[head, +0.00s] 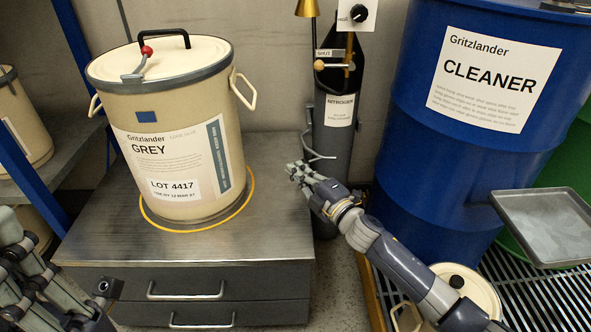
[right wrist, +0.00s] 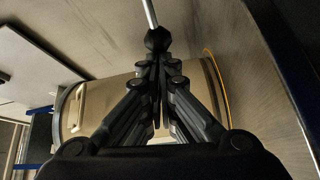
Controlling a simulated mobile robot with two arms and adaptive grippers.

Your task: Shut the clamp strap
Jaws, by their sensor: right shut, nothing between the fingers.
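The clamp strap (head: 172,86) is a grey band around the lid rim of the beige Gritzlander Grey drum (head: 180,150). Its lever (head: 135,70), tipped with a red ball (head: 146,50), sticks up over the lid at the front left of the rim. My right gripper (head: 297,171) is shut and empty, to the right of the drum and apart from it, above the bench's right edge. In the right wrist view its fingers (right wrist: 157,75) meet in front of the drum (right wrist: 110,105). My left gripper (head: 22,265) is partly in view at the lower left, away from the drum.
The drum stands inside a yellow ring (head: 245,203) on a metal bench (head: 280,190) with drawers. A dark cylinder (head: 335,130) stands behind my right gripper. A blue Cleaner drum (head: 400,165) and a grey tray (head: 548,225) are at the right. A blue post (head: 75,45) is at the left.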

